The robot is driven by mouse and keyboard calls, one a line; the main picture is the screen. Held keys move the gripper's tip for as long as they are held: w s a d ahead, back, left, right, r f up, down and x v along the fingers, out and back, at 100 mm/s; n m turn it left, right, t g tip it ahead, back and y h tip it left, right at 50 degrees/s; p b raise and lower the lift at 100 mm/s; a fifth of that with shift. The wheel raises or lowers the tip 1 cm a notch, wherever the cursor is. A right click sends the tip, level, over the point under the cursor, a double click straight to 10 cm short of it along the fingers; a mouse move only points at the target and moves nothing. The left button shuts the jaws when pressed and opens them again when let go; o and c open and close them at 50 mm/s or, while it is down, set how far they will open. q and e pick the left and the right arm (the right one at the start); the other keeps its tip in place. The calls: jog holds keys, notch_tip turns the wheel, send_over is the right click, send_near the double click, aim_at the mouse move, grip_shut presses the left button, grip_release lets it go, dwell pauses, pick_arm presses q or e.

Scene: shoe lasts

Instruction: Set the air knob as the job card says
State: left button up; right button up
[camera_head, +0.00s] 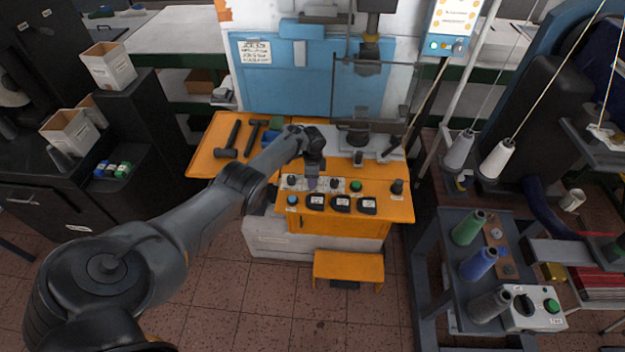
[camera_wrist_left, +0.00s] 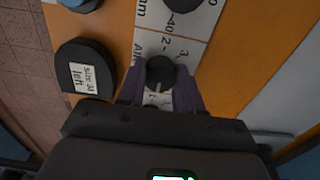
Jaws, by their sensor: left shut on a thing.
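The air knob (camera_wrist_left: 160,70) is a small black round knob on a white plate with printed numbers; the wrist view shows part of its label, starting "Ai". My left gripper (camera_head: 312,183) is over the orange control panel, its purple fingers on either side of the knob and shut on it. The gripper also shows in the wrist view (camera_wrist_left: 158,92). The fingers and palm hide part of the knob's scale, and I cannot read its setting. A white card (camera_head: 255,52) with dark print hangs on the blue machine; its text is too small to read. My right gripper is not in view.
Black knobs (camera_head: 291,181) and (camera_head: 334,183) flank the gripper. A green button (camera_head: 355,186) and a blue button (camera_head: 292,200) are close by. Black pieces with white labels (camera_head: 341,204) line the panel's front. Hammers (camera_head: 229,139) lie on the orange table at left.

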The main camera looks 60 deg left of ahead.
pick_arm(q)
jog(key=shift+m, duration=0.3)
jog(key=o, duration=1)
jog(key=shift+o, duration=0.2)
jog(key=shift+r, duration=0.1)
notch_tip(320, 180, up, 11)
jog(key=p, duration=0.5)
jog(key=shift+f, duration=0.2)
jog(key=shift+f, duration=0.1)
